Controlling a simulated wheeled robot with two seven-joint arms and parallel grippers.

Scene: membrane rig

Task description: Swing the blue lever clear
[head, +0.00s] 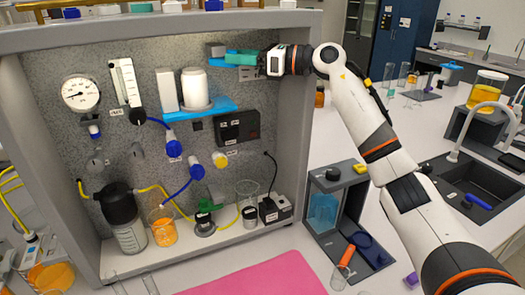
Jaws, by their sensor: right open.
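A blue-green bar (242,58) sticks out near the top of the grey panel, just right of a small grey block (215,49). It is the blue lever-like piece closest to my gripper, but I cannot tell for sure that it is the lever. My right gripper (263,61) points left at the bar's right end and is open. Its fingers are small and partly hidden, so I cannot tell whether they touch or surround the bar. My left gripper is not in view.
Below the bar, a blue shelf (216,107) carries a white cylinder (195,88). Blue valves (173,149) with tubing, a gauge (80,93) and beakers crowd the panel. The rig's right side wall (297,130) stands beside my arm. A pink mat (262,277) lies in front.

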